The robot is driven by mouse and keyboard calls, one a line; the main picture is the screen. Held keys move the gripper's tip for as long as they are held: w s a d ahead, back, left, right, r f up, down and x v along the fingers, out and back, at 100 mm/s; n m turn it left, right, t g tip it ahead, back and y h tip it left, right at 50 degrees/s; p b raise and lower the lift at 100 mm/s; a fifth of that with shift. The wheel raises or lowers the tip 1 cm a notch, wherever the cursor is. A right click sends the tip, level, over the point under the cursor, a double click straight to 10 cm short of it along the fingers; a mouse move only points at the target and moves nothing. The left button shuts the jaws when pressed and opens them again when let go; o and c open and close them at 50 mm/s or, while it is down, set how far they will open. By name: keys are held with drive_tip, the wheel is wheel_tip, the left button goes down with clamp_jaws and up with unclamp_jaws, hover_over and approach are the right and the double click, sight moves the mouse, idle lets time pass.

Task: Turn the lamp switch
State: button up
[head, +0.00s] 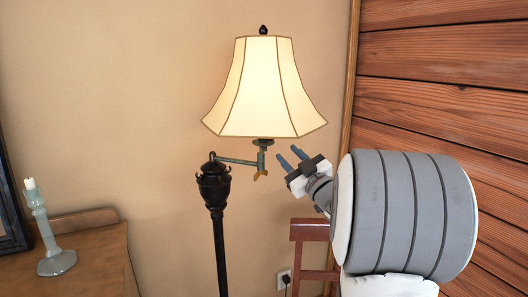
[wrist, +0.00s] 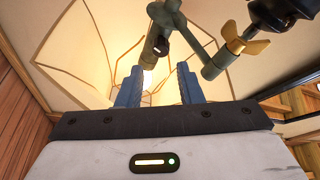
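The floor lamp has a cream shade (head: 262,90) with brown edging, and it glows. Its dark post (head: 219,240) carries a swing arm (head: 236,161) to the socket under the shade. In the wrist view, a small dark knob (wrist: 161,45) sticks out from the socket (wrist: 160,24) and looks like the switch. A brass wing nut (wrist: 245,46) sits on the swing arm's joint. My gripper (head: 290,156) is open and empty, just right of the socket and below the shade. In the wrist view, the knob appears between and beyond my blue fingertips (wrist: 159,70), apparently untouched.
A wooden dresser (head: 90,270) with a pale candlestick (head: 47,235) stands at the lower left. A reddish wooden chair (head: 311,232) is behind my arm. A plank wall (head: 440,60) is close on the right. The space left of the lamp post is clear.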

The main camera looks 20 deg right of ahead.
drive_tip(key=p+x, duration=0.1)
drive_tip(key=x, duration=0.6)
drive_tip(key=shift+w+p, duration=0.35)
drive_tip(key=shift+a+r, duration=0.1)
drive_tip(key=shift+a, duration=0.05)
drive_tip(key=c, duration=0.7)
idle(0.6)
drive_tip(key=o, duration=0.7)
